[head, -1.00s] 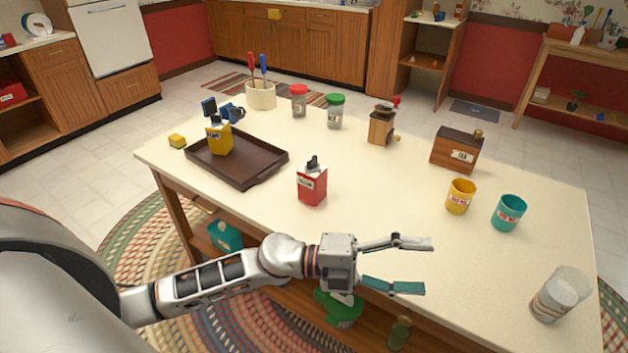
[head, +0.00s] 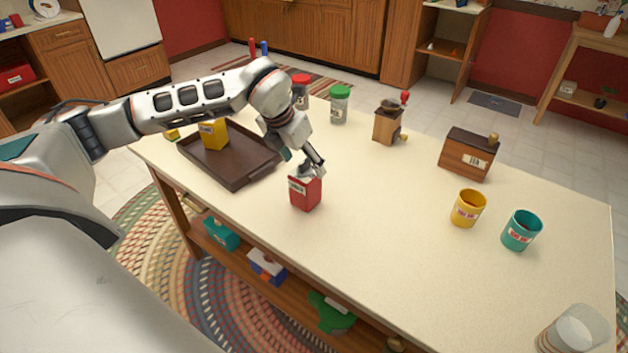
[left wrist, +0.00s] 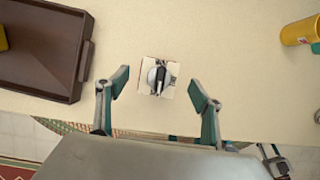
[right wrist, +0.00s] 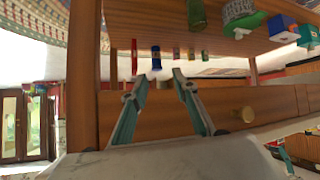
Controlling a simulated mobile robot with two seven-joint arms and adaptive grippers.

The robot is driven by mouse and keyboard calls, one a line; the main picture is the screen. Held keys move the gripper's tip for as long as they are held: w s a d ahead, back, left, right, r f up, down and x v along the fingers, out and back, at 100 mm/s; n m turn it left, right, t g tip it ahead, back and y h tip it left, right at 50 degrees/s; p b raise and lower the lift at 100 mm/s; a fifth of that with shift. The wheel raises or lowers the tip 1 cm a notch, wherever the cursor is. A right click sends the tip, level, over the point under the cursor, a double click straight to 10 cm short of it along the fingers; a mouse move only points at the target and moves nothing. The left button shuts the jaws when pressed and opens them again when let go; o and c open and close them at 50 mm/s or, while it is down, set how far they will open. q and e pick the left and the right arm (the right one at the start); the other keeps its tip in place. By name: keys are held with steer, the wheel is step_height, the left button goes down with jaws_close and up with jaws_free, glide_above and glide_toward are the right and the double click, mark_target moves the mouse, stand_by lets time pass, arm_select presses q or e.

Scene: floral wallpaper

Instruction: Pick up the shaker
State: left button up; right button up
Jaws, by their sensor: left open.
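A red tin (head: 305,193) with a white top and dark spout stands upright on the table. Two clear jars are farther back: one with a green lid (head: 340,104), one with a red lid (head: 301,80) partly hidden by my left arm. I cannot tell which of these is the shaker. My left gripper (head: 303,163) is open above the red tin. In the left wrist view, the tin's top (left wrist: 157,76) shows between the spread fingers (left wrist: 160,88), just beyond their tips. My right gripper (right wrist: 159,78) is open and empty, low beside the wooden table frame.
A brown tray (head: 232,172) holding a yellow tin (head: 214,134) lies left of the red tin. A grinder (head: 388,122), wooden box (head: 468,154), yellow cup (head: 467,208), teal cup (head: 521,231) and clear glass (head: 575,333) stand to the right. The table middle is clear.

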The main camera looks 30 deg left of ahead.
mark_target(305, 193)
arm_select(q)
steer(key=shift+w+a, duration=0.2)
steer(key=shift+w, duration=0.2)
steer(key=shift+f, duration=0.15)
steer(key=shift+x, duration=1)
steer(key=x, duration=0.4)
steer(key=shift+s+d+f, duration=0.2)
steer(key=shift+s+f, duration=0.05)
steer(key=shift+w+f, duration=0.1)
steer(key=shift+f, duration=0.1)
steer(key=shift+r, duration=0.1)
steer(key=c, duration=1.3)
arm_select(e)
steer(key=shift+w+r, duration=0.2)
steer(key=shift+w, duration=0.2)
